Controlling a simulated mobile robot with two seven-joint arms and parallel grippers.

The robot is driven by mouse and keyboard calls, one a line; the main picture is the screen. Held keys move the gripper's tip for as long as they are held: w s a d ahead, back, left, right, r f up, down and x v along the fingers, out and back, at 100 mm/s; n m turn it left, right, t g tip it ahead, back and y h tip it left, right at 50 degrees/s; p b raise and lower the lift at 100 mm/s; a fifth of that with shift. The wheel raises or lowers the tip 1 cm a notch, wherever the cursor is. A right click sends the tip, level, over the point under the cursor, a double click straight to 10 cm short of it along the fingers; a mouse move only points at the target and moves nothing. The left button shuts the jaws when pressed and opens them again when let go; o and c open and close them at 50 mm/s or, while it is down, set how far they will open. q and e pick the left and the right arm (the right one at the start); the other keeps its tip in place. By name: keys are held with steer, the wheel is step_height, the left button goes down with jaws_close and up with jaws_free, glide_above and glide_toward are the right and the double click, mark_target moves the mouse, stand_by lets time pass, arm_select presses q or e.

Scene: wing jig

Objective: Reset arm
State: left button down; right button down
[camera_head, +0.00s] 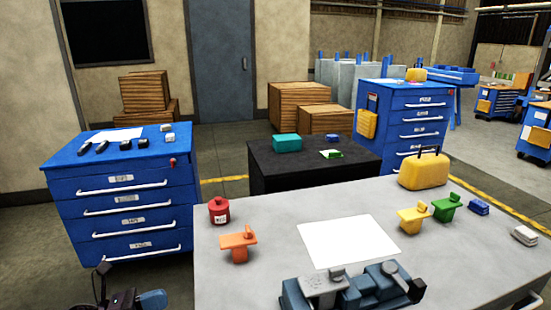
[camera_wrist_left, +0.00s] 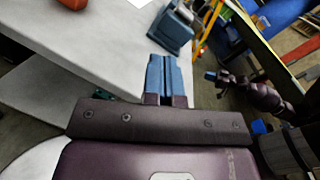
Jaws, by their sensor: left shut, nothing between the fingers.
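My left gripper (camera_head: 152,299) shows at the bottom left of the head view, beside the front left side of the grey table (camera_head: 225,285) and clear of it. In the left wrist view its blue fingers (camera_wrist_left: 164,76) are together, with nothing between them. A dark arm with a small blue tip, which looks like my right gripper (camera_wrist_left: 211,75), is at the right of the left wrist view; its fingers are too small to read. The blue and grey jig (camera_head: 350,290) sits at the table's near edge, cut off by the frame; it also shows in the left wrist view (camera_wrist_left: 172,27).
On the table are a white sheet (camera_head: 348,241), a red canister (camera_head: 219,210), an orange part (camera_head: 238,246), a yellow part (camera_head: 413,220), a green part (camera_head: 446,208) and a yellow case (camera_head: 424,172). A blue drawer cabinet (camera_head: 120,200) stands at left, a black cabinet (camera_head: 275,178) behind.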

arm_select(q)
steer(key=w+a+r+n+t+y, duration=0.1)
steer(key=w+r+n+t+y, duration=0.15)
steer(key=n+t, duration=0.6)
steer(key=s+f+n+g+y, duration=0.2)
steer(key=s+f+n+y, duration=0.5)
steer(key=n, duration=1)
steer(key=s+a+f+n+g+y, duration=0.1)
steer(key=s+f+n+g+y, duration=0.2)
steer(key=s+f+n+y, duration=0.4)
steer(key=s+f+n, duration=0.6)
steer(key=s+n, duration=0.4)
steer(key=shift+a+g, duration=0.2)
steer(key=shift+g, duration=0.15)
steer(key=shift+s, duration=0.1)
